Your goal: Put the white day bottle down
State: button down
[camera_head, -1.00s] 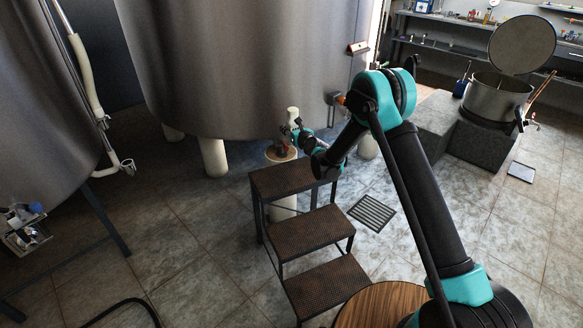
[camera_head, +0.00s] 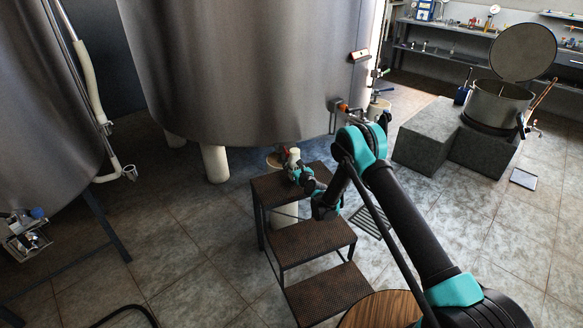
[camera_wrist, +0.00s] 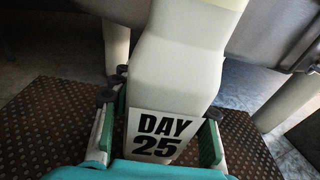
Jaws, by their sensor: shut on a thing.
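The white day bottle (camera_wrist: 180,75) stands between the fingers of my gripper (camera_wrist: 161,104) in the wrist view, with its "DAY 25" label facing the camera. My gripper is shut on it. In the head view, the bottle (camera_head: 293,155) looks roughly upright at the far end of the step stool's top tread (camera_head: 272,187), beside my gripper (camera_head: 295,168). The dark, studded tread (camera_wrist: 55,125) lies below and around the bottle in the wrist view. The bottle's base is hidden, so I cannot tell whether it touches the tread.
A large steel tank (camera_head: 240,75) on pale legs stands just behind the stool. A round container (camera_head: 274,160) is partly visible behind the top tread. Lower treads (camera_head: 312,237) descend toward the camera. Tiled floor (camera_head: 170,245) is open to the left.

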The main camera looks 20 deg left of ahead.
jog(key=shift+f, duration=0.55)
jog(key=shift+f, duration=0.1)
jog(key=c, duration=0.8)
grip_release()
